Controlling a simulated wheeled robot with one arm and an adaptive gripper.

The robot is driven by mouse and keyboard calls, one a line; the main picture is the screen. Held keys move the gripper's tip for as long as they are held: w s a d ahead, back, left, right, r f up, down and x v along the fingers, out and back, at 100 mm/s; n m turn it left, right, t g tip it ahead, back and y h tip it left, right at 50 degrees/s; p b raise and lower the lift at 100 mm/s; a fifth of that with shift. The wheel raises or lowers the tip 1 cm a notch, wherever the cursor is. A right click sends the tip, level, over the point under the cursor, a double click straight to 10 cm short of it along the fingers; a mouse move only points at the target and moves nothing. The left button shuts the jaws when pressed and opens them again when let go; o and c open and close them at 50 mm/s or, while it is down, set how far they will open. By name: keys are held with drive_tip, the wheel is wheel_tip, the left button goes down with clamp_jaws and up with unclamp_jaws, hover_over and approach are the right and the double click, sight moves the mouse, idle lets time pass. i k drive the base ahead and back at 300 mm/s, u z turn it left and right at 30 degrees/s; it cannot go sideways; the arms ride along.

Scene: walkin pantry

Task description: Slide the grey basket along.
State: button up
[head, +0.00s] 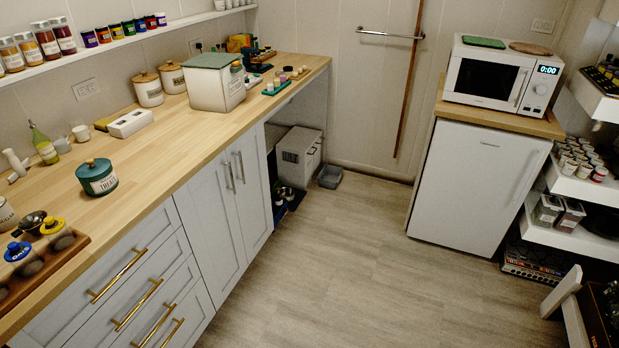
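A small grey open basket (330,176) sits on the floor in the head view, near the back wall and just right of the open bay under the counter. It is far off and small, so its inside is hard to make out. A larger pale grey box (300,152) with a dark label stands in that bay, left of the basket. I cannot tell whether the two touch. My gripper is not in view.
The wooden counter (150,165) with drawers and doors runs along the left, bearing jars and a lidded bin (215,85). A white fridge (473,185) with a microwave (490,78) stands right. Shelves (570,235) line the right edge. The middle floor is clear.

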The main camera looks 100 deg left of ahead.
sight(329, 178)
drive_tip(key=u, duration=3.05)
drive_tip(key=i, duration=0.5)
drive_tip(key=z, duration=0.4)
drive_tip(key=i, duration=3.4)
drive_tip(key=u, duration=1.25)
drive_tip(key=i, duration=1.35)
drive_tip(key=u, duration=0.65)
